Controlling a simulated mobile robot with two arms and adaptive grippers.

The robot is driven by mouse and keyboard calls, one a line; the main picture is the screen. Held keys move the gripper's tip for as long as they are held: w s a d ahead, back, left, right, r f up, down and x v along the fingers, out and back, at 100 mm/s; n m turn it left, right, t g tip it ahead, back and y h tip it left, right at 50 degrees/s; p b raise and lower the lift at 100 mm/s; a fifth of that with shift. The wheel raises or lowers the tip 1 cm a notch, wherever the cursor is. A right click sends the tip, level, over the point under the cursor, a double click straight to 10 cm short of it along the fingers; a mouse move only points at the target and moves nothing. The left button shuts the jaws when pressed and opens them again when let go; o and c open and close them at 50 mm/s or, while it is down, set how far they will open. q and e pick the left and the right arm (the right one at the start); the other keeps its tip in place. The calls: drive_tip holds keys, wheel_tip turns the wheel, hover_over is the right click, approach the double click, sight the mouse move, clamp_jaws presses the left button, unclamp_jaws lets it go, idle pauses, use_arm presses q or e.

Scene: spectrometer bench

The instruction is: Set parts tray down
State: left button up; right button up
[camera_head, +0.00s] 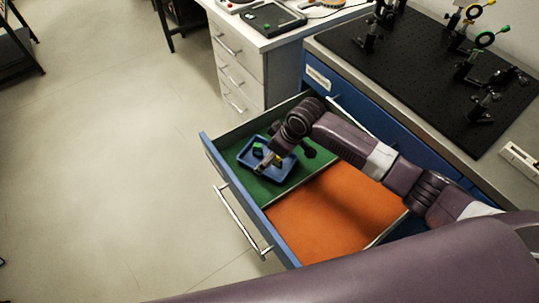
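The blue parts tray (250,169) is in the green-lined compartment of the open drawer (234,192). It looks level, but I cannot tell whether it rests on the lining. A small green and dark part (257,150) shows inside it. My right gripper (266,165) reaches in from the right and points down over the tray. Its fingers are small and partly hidden by the wrist, so I cannot tell whether they grip the tray. The wrist covers the tray's far right part. My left gripper is not in view.
The orange-lined compartment (345,205) beside the green one is empty, past a thin divider. The drawer front has a metal handle (238,222). Above stands a black optical breadboard (415,70) with several mounts. A white drawer cabinet (236,62) stands behind.

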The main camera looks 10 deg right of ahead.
drive_tip(key=o, duration=1.2)
drive_tip(key=shift+f, duration=0.15)
drive_tip(key=v, duration=1.2)
drive_tip(key=shift+r, duration=0.2)
